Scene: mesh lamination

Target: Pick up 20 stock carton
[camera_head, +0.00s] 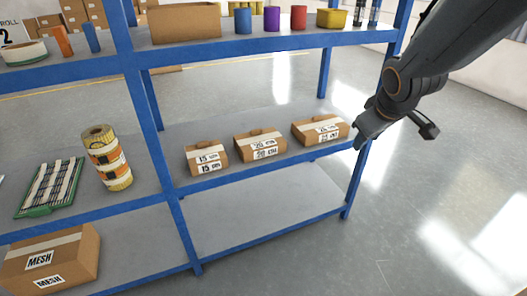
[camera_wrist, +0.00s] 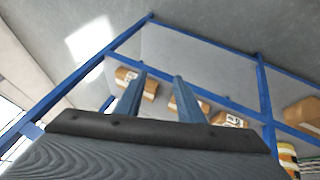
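The 20 stock carton (camera_head: 260,145) is the middle of three small brown cartons on the middle shelf. Its white label reads 20. The carton labelled 15 (camera_head: 206,158) stands to its left, and another carton (camera_head: 320,130), its label apparently 25, stands to its right. In the wrist view the 20 carton (camera_wrist: 203,107) is partly hidden by a finger. My gripper (camera_head: 362,138) is beside the right front shelf post, right of the cartons and apart from them. In the wrist view my gripper (camera_wrist: 159,77) has its two fingers spread with nothing between them.
The blue shelf post (camera_head: 357,175) stands close to my gripper. Cups and a large open box (camera_head: 185,22) are on the shelf above. The floor to the right is clear.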

